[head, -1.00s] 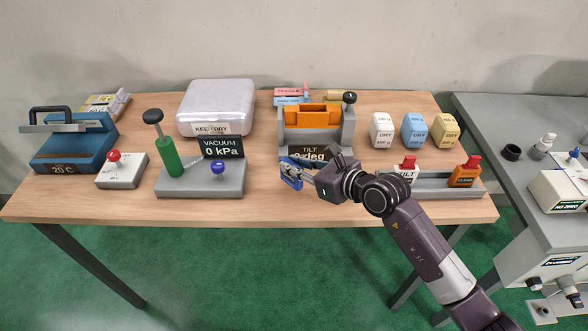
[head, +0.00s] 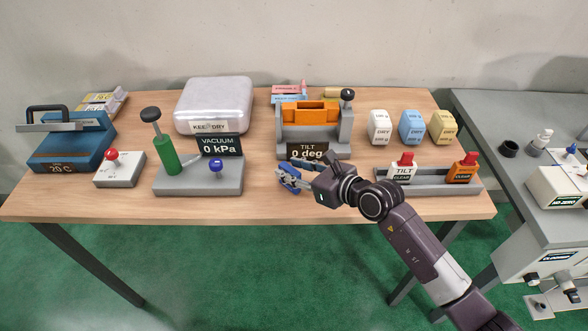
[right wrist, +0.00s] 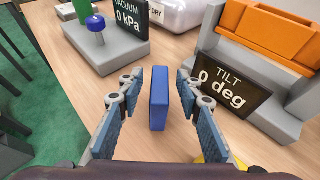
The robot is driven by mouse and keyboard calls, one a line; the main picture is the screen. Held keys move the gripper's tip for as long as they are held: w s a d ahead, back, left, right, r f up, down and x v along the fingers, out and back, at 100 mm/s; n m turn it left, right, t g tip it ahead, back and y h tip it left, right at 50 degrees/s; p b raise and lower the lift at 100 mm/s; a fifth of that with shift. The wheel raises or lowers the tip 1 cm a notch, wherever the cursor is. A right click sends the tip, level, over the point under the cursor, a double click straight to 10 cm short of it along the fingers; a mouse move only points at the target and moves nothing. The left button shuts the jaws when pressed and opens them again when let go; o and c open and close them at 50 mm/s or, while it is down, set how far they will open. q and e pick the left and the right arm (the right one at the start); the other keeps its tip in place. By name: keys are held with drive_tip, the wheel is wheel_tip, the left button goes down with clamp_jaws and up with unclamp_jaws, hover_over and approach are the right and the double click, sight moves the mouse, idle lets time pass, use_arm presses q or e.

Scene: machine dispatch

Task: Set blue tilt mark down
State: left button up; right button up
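The blue tilt mark (right wrist: 159,98) is a small blue block. It stands upright on the wooden tabletop in the right wrist view, between the fingers of my right gripper (right wrist: 160,84). A gap shows on each side of it, so the fingers are open around it. In the head view my right gripper (head: 290,176) is low over the table, in front of the tilt station (head: 343,139), whose display (head: 313,152) reads "TILT 0 deg". The mark is partly hidden by the fingers there. My left gripper is not in view.
The vacuum station (head: 198,178) stands to the left of the gripper. A grey rack (head: 434,187) with white and orange tilt marks is on the right. Several DRY blocks (head: 411,127) stand behind it. Bare table lies around the blue mark.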

drive_tip(key=shift+r, duration=0.25)
drive_tip(key=shift+s+d, duration=0.2)
drive_tip(key=shift+s, duration=0.05)
drive_tip(key=b+v, duration=0.2)
drive_tip(key=v, duration=0.9)
drive_tip(key=shift+s+d+r, duration=0.1)
drive_tip(key=shift+r, duration=0.05)
